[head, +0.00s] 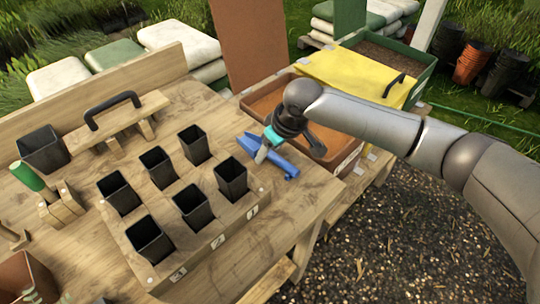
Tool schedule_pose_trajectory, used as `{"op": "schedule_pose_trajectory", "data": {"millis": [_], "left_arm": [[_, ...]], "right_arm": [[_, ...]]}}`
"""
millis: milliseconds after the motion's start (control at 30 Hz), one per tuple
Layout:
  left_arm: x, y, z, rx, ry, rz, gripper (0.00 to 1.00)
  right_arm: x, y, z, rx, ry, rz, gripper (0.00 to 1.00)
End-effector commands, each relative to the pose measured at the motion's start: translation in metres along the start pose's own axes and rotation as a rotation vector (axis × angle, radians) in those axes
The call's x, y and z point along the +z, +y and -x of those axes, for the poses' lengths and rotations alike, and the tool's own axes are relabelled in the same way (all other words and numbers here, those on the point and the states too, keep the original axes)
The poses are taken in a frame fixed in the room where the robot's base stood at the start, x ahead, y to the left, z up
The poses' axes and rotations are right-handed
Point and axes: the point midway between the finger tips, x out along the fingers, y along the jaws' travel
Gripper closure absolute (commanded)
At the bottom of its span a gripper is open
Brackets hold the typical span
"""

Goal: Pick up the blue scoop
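The blue scoop (282,164) lies at the right edge of the wooden bench, beside the block of black pots. My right gripper (262,154) reaches down onto it from the upper right, with its fingertips at the scoop. A grey finger crosses in front of the blue, and the gripper hides part of the scoop. I cannot tell whether the fingers are closed on it or only around it. The scoop seems to rest on or just above the bench top. My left gripper is out of view.
A wooden block with several square black pots (232,180) stands just left of the scoop. A brown soil tray (262,100) and a yellow lid (345,75) are behind. A green-handled tool (30,178) and a black-handled wooden piece (115,112) are at left.

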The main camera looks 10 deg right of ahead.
Motion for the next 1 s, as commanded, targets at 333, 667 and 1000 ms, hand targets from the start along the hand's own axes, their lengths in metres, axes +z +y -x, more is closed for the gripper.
{"op": "schedule_pose_trajectory", "data": {"millis": [333, 667, 1000], "left_arm": [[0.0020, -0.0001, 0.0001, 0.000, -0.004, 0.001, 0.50], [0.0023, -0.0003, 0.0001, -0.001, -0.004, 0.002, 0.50], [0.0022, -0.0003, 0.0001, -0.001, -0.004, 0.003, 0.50]], "right_arm": [[0.0000, 0.0002, 0.0005, 0.000, 0.000, 0.000, 0.78], [0.0001, 0.0001, 0.0005, 0.000, 0.000, 0.000, 1.00], [0.0002, 0.0001, 0.0005, 0.000, 0.000, 0.000, 1.00]]}}
